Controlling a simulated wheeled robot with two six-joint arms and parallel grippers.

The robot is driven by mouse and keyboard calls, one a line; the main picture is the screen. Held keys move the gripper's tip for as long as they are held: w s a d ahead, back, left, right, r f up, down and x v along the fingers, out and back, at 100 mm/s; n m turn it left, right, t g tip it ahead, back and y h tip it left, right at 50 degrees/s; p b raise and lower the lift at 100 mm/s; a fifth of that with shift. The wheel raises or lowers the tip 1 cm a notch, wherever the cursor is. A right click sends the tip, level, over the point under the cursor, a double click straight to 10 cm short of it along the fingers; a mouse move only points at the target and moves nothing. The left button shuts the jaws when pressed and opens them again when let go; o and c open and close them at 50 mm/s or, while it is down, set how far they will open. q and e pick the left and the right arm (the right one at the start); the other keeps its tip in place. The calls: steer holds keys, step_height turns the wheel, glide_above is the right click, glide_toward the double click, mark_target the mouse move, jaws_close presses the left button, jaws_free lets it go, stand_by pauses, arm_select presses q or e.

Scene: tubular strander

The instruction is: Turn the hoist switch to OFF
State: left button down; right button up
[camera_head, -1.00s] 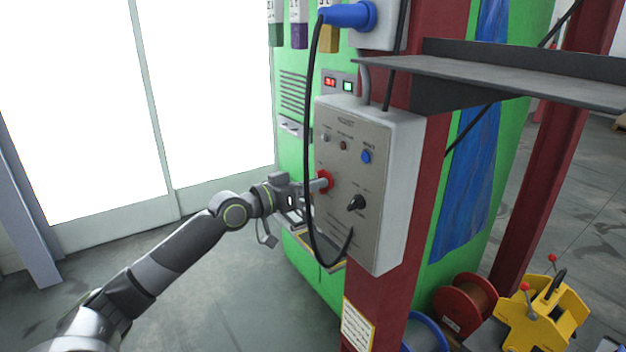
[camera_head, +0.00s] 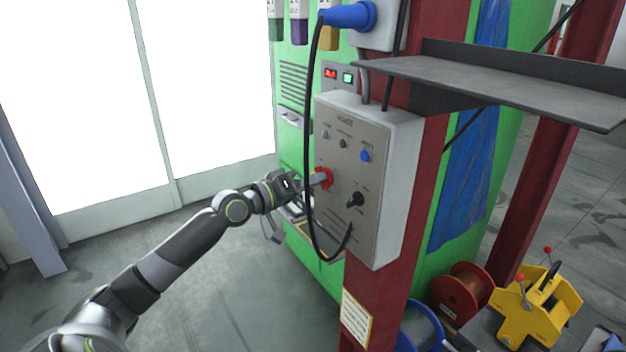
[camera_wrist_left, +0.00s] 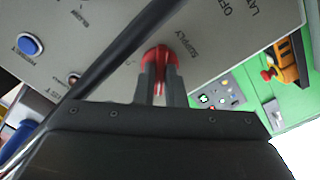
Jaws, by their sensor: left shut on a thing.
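A grey control box (camera_head: 392,190) is fixed to a dark red post. On its front is a red rotary switch (camera_head: 327,177), left of a black knob (camera_head: 356,200). My left gripper (camera_head: 316,181) reaches it from the left and is shut on it. In the left wrist view the red handle (camera_wrist_left: 158,58) sits between my two grey fingers (camera_wrist_left: 160,82), which partly cover it. The words SUPPLY and OFF are printed on the panel near it. The switch's exact setting is hard to tell. My right gripper is not in view.
A black cable (camera_head: 309,140) hangs in a loop in front of the box, close to my left gripper. It also crosses the left wrist view (camera_wrist_left: 110,55). A blue button (camera_head: 365,156) is above the black knob. A grey shelf (camera_head: 500,80) juts out at upper right.

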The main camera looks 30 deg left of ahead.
arm_select(q)
steer(key=c, duration=1.5)
jaws_free()
steer(key=shift+s, duration=0.1)
